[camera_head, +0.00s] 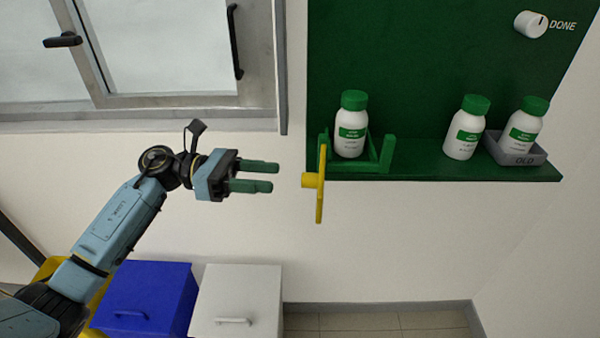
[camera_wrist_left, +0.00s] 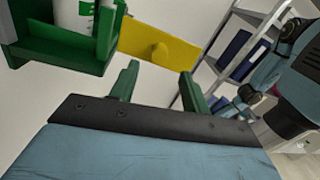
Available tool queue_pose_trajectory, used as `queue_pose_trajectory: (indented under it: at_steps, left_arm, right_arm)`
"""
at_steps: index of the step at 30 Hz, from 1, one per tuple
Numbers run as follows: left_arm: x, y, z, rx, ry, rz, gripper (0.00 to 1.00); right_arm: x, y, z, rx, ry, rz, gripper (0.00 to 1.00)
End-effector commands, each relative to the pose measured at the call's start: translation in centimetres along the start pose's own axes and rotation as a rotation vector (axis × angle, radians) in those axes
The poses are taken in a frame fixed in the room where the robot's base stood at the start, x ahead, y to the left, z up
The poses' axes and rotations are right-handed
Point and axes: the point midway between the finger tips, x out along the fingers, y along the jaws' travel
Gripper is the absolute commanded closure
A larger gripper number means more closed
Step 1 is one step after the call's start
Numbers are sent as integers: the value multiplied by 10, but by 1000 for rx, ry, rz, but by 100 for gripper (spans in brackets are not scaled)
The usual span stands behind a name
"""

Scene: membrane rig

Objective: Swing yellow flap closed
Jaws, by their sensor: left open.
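The yellow flap (camera_head: 320,198) stands at the left front of a green holder (camera_head: 385,154) on the green shelf and points outward from the shelf front. A yellow knob (camera_head: 309,180) sticks out from its left face. In the left wrist view the flap (camera_wrist_left: 185,56) is beyond the fingers, to the right of the green holder (camera_wrist_left: 60,50). A white bottle with a green cap (camera_head: 351,125) stands in the holder. My left gripper (camera_head: 273,177) is open and empty, to the left of the knob and apart from it.
Two more green-capped bottles stand at the right of the shelf: one on the bare board (camera_head: 464,128), one in a grey tray marked OLD (camera_head: 518,157). A white DONE knob (camera_head: 530,25) is on the green panel. Blue (camera_head: 150,295) and white (camera_head: 237,298) boxes stand below.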

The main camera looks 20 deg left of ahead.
Motion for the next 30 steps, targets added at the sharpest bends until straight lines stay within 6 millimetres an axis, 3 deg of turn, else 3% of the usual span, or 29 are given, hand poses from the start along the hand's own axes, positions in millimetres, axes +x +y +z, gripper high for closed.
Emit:
queue_pose_trajectory:
  at_steps: [3,10,23,30]
  left_arm:
    - [27,-1,3,0,-3,-2,53]
    - [61,0,2,-3,-3,0,53]
    - [72,1,0,-3,-2,2,53]
    - [72,1,0,-3,-1,2,82]
  right_arm:
    - [-9,0,0,0,-2,0,27]
    - [-17,0,1,0,-4,0,27]
    - [-18,0,2,1,-6,0,27]
    - [-18,0,2,1,-6,0,27]
